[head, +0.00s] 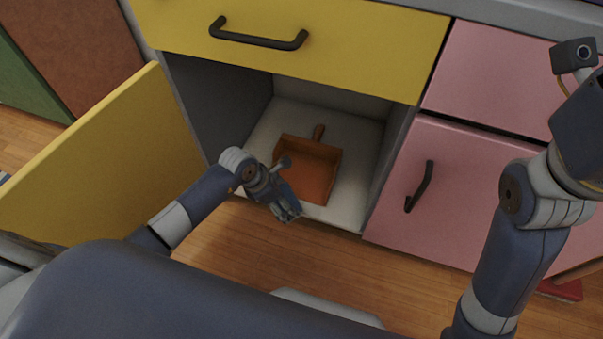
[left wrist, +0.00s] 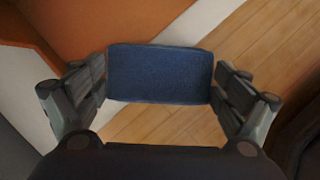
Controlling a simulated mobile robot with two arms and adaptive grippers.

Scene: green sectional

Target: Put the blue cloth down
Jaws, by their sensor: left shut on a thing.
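The blue cloth (left wrist: 160,73) is a dark blue, folded-looking block in the left wrist view. It spans the space between the two fingers of my left gripper (left wrist: 160,85), which is shut on it. In the head view my left gripper (head: 287,209) hangs at the front edge of the open cabinet, in front of the orange dustpan. The cloth is hard to tell apart from the dark fingers there. My right arm rises at the right side of the head view; its fingers are out of the picture.
The orange dustpan (head: 309,170) lies on the white cabinet floor (head: 262,132). A yellow door (head: 105,165) stands open at the left, below a closed yellow drawer (head: 290,40). A pink cabinet door (head: 455,190) is shut at the right. Wooden floor (head: 330,260) is clear in front.

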